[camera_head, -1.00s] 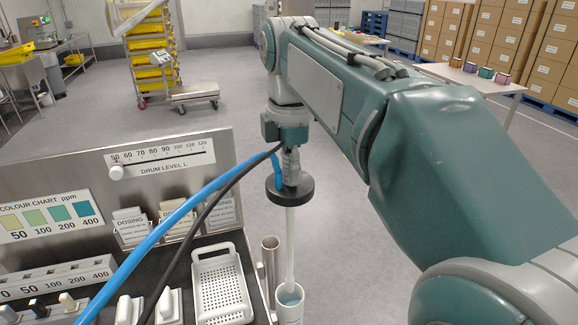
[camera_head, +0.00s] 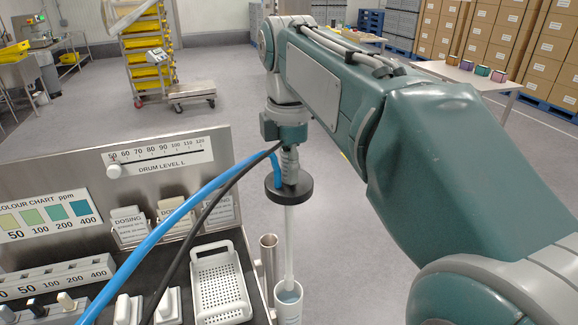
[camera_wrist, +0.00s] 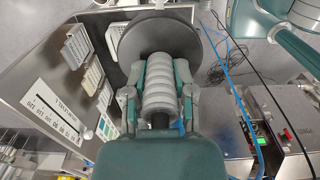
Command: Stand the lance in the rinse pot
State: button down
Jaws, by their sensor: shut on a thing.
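The lance is a pale vertical tube (camera_head: 289,245) with a black round disc (camera_head: 289,190) near its top and a grey ribbed grip (camera_wrist: 160,90). My gripper (camera_head: 289,160) is shut on the ribbed grip, with a finger on each side of it in the wrist view (camera_wrist: 160,98). The lance hangs nearly upright. Its lower end is at the mouth of the white rinse pot (camera_head: 289,305), and seems to be inside it. The pot's lower part is cut off by the frame. In the wrist view the disc hides the lance's tip and the pot.
A steel tube (camera_head: 269,258) stands close left of the pot. A white perforated basket (camera_head: 220,285) and the sloped panel with a colour chart (camera_head: 48,217) lie further left. A blue hose (camera_head: 180,240) and a black cable cross the panel. Open floor lies beyond.

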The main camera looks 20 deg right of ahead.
jog(key=shift+a, duration=0.1)
send_over(289, 277)
notch_tip(289, 277, down, 16)
jog(key=shift+w, duration=0.35)
dwell(1.9)
dwell(0.5)
jog(key=shift+f, duration=7.4)
jog(key=shift+c, duration=1.9)
grip_release()
notch_tip(289, 277, up, 12)
